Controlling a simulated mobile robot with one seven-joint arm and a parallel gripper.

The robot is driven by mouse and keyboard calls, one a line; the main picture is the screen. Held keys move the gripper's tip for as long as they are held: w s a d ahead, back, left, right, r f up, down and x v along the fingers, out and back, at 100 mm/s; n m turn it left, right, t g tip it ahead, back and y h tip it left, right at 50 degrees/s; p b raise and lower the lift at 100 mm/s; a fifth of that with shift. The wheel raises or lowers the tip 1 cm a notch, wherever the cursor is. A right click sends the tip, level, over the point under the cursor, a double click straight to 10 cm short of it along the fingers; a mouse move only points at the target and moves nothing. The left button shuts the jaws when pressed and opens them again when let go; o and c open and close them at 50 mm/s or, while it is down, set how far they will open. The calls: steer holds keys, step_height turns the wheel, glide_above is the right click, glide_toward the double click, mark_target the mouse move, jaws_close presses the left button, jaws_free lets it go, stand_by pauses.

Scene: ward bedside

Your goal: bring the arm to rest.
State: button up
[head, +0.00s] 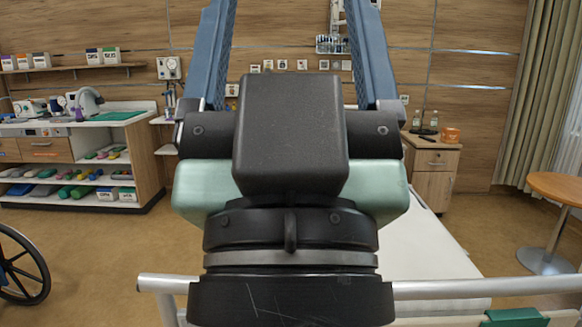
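My gripper (290,20) fills the middle of the head view, pointing up and away from the camera. Its two blue fingers stand wide apart, and I see nothing held between them. The fingertips are cut off by the top edge of the picture. The black and pale green gripper body hides much of the scene behind it.
A bed (425,245) with a white surface and a metal rail (450,289) lies below and behind my gripper. A bedside cabinet (435,178) with bottles stands right, near a round table (560,187). A counter with shelves (140,165) and a wheelchair wheel (20,265) are left.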

step_height(320, 180, up, 15)
steer(key=p, duration=1.3)
steer(key=shift+r, duration=0.2)
